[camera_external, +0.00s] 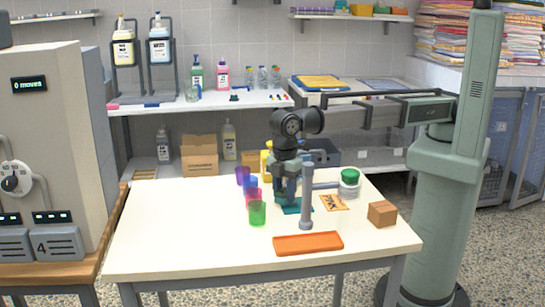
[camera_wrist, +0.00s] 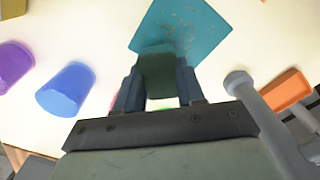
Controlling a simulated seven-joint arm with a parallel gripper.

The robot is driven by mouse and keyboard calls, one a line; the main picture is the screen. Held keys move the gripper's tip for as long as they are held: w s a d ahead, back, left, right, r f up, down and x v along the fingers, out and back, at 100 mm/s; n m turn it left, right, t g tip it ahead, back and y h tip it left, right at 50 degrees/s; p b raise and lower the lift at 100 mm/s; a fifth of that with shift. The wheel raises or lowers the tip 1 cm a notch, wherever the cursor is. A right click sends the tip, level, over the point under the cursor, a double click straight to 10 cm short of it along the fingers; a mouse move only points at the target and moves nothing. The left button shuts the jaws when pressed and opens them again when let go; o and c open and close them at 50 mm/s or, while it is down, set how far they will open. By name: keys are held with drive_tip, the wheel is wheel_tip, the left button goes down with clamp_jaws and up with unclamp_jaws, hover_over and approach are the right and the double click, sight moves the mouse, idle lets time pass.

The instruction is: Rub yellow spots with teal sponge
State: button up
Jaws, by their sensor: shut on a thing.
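My gripper (camera_wrist: 157,85) is shut on a dark teal-green block, the sponge (camera_wrist: 157,65), held between its two fingers. A flat teal square (camera_wrist: 190,32) with small yellow-orange spots lies on the white table just beyond the fingertips. The sponge overlaps the square's near edge in the wrist view; I cannot tell whether they touch. In the external view my gripper (camera_external: 288,194) points down at mid-table over the teal square (camera_external: 297,209), partly hidden by the gripper and a grey post. The sponge is hard to make out there.
The grey post (camera_external: 306,205) stands close right of my gripper. Purple, blue, pink and green cups (camera_external: 257,213) stand to the left. An orange tray (camera_external: 308,244) lies in front. A green-lidded jar (camera_external: 349,187), patterned card (camera_external: 334,203) and brown box (camera_external: 382,214) are at right. The front left table is clear.

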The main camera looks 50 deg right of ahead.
drive_tip(key=shift+r, duration=3.3)
drive_tip(key=shift+w+d, duration=0.1)
drive_tip(key=shift+w, duration=0.2)
drive_tip(key=w+d+r+m, duration=0.1)
drive_tip(key=w+d, duration=0.6)
drive_tip(key=w, duration=0.5)
drive_tip(key=w+d+r+m, duration=0.1)
drive_tip(key=w+d+m, duration=0.1)
drive_tip(key=w+d, duration=0.75)
drive_tip(key=w+d+f+m, duration=0.1)
drive_tip(key=w+d+m, duration=0.25)
drive_tip(key=d, duration=0.75)
drive_tip(key=w+d+f+m, duration=0.15)
drive_tip(key=w+d, duration=0.35)
drive_tip(key=d, duration=0.7)
drive_tip(key=w+d+f+m, duration=0.1)
drive_tip(key=w+d+m, duration=0.35)
drive_tip(key=d, duration=0.65)
drive_tip(key=s+d+f+m, duration=0.1)
drive_tip(key=d+m, duration=0.1)
drive_tip(key=d, duration=0.9)
drive_tip(key=s+d+f+m, duration=0.1)
drive_tip(key=s+d+m, duration=0.1)
drive_tip(key=d, duration=1)
drive_tip(key=shift+s+d+m, duration=0.15)
drive_tip(key=shift+d+m, duration=0.15)
drive_tip(key=shift+m, duration=0.45)
